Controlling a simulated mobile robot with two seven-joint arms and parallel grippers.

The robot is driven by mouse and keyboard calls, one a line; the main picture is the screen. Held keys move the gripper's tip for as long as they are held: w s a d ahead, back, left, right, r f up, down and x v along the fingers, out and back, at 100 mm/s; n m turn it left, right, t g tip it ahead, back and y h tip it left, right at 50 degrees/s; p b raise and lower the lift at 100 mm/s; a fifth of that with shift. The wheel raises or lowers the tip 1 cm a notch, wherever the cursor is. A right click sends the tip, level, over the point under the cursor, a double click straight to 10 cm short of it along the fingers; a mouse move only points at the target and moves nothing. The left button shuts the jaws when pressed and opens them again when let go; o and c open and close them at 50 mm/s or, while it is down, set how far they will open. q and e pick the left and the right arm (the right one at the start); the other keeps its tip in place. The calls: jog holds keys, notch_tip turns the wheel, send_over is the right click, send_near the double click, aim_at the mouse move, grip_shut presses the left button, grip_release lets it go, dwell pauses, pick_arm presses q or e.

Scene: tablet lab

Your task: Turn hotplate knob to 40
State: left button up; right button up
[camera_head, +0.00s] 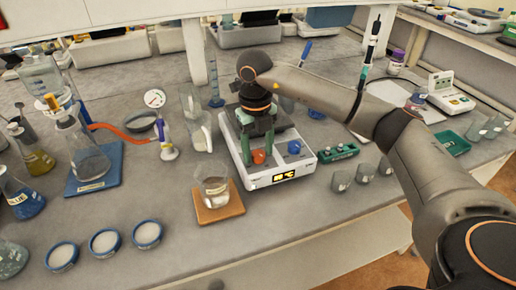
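The white hotplate (309,165) stands on the bench in the middle of the head view, with a small lit display (284,177) on its front. The digits are too small to read surely. An orange-red knob (259,157) and a blue knob (294,148) sit on its front part. My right gripper (258,158) points down over the hotplate, its two green fingers apart, one on each side of the orange-red knob. I cannot tell whether they touch it. The gripper and arm hide part of the hotplate's top. My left gripper is not in view.
A beaker (213,190) on a wooden mat (220,208) stands just left of the hotplate. A green block (338,153) and small beakers (341,181) are to the right. Flasks (88,157) crowd the left.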

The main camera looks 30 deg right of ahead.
aim_at(257, 154)
jog(key=shift+o, duration=0.5)
jog(key=shift+r, duration=0.3)
jog(key=r, duration=0.7)
jog(key=shift+a, duration=0.2)
notch_tip(257, 154, up, 5)
jog(key=shift+a+f+p, duration=0.1)
jog(key=shift+p, duration=0.35)
